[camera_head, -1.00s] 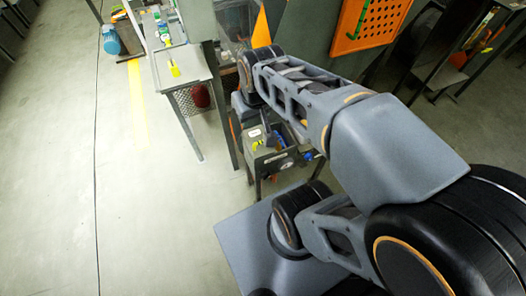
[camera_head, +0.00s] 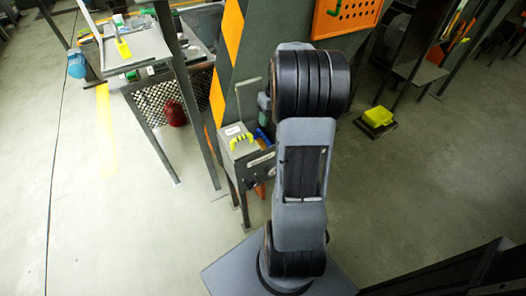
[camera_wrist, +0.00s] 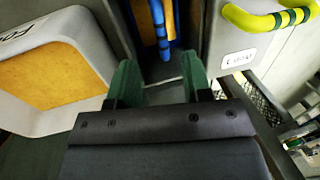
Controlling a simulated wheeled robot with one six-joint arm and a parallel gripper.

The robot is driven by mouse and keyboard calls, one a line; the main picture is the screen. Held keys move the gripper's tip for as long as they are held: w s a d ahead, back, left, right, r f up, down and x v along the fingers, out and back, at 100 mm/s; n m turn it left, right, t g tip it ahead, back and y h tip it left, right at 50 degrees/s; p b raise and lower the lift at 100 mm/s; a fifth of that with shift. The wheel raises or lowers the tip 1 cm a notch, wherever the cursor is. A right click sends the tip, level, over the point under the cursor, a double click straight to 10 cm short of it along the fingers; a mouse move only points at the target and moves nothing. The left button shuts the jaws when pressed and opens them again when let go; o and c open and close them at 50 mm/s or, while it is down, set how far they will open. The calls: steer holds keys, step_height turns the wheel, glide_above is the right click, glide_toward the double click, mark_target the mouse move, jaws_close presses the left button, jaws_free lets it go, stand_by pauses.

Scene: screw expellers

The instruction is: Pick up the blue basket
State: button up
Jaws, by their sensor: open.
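A blue part (camera_head: 262,136), perhaps the basket or its handle, shows small beside a grey box in the head view. In the wrist view, a narrow blue band (camera_wrist: 160,28) stands upright at top centre, against an orange surface; most of it is out of frame or hidden. My gripper (camera_wrist: 160,84) is open, its two green fingertips apart with nothing between them. The blue band lies beyond the gap, roughly in line with it.
A grey box (camera_head: 238,152) with a yellow handle (camera_head: 242,140) stands left of the blue part; the handle also shows in the wrist view (camera_wrist: 265,20). A grey panel with an orange face (camera_wrist: 55,80) is close on the left. A table (camera_head: 140,48) stands behind; the floor at left is clear.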

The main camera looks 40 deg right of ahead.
mark_target(266, 138)
steer(key=f+b, duration=0.1)
steer(key=f, duration=0.2)
steer(key=a+f+b, duration=0.1)
steer(key=f, duration=0.2)
steer(key=a+f+b, duration=0.1)
steer(key=f, duration=0.2)
steer(key=shift+f, duration=0.3)
steer(key=shift+r, duration=0.1)
jaws_close()
